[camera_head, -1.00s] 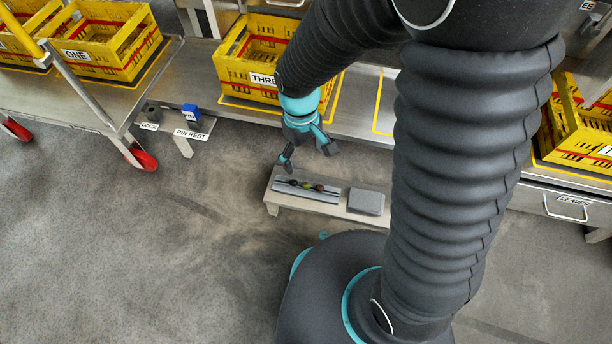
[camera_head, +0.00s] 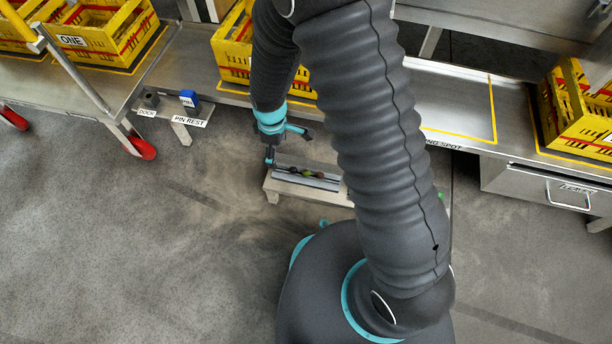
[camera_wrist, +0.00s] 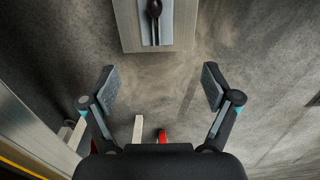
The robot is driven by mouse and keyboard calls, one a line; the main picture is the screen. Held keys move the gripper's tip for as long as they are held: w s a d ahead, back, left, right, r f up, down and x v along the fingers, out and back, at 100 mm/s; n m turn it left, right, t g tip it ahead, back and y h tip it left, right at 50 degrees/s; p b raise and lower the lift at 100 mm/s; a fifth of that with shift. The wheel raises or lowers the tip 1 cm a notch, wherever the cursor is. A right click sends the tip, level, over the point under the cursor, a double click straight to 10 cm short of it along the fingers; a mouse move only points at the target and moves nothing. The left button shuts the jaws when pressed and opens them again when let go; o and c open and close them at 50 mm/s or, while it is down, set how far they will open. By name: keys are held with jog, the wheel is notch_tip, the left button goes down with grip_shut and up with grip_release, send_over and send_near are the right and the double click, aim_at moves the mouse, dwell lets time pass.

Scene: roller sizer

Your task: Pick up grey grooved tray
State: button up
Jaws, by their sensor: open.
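The grey grooved tray (camera_head: 306,183) lies on a low, light bench below my gripper in the head view. Several small round things, dark, red and green, sit in a row in its groove. In the wrist view the near end of the tray (camera_wrist: 166,32) shows at the top, with a dark rounded thing in the groove. My gripper (camera_head: 288,147) is open and empty above the tray's left end. In the wrist view its fingers (camera_wrist: 160,78) are wide apart, with bare floor between them. The tray's right end is partly hidden by my arm.
The low bench (camera_head: 283,190) stands on open concrete floor. Behind it is a metal counter with a yellow crate (camera_head: 229,62). The pin rest (camera_head: 190,121) with a blue block is at left, beside a red-wheeled cart (camera_head: 141,146). A drawer (camera_head: 545,190) is at right.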

send_over(281, 170)
jog(key=f, duration=0.6)
jog(key=shift+s+a+b, duration=0.15)
jog(key=shift+s+b, duration=0.2)
jog(key=shift+w+f+b, duration=0.15)
jog(key=shift+f+b, duration=0.1)
jog(key=shift+f, duration=1.1)
jog(key=shift+w+f+b, duration=0.1)
jog(key=shift+f+b, duration=0.1)
jog(key=shift+f, duration=1.1)
jog(key=c, duration=1.3)
jog(key=shift+r, duration=0.1)
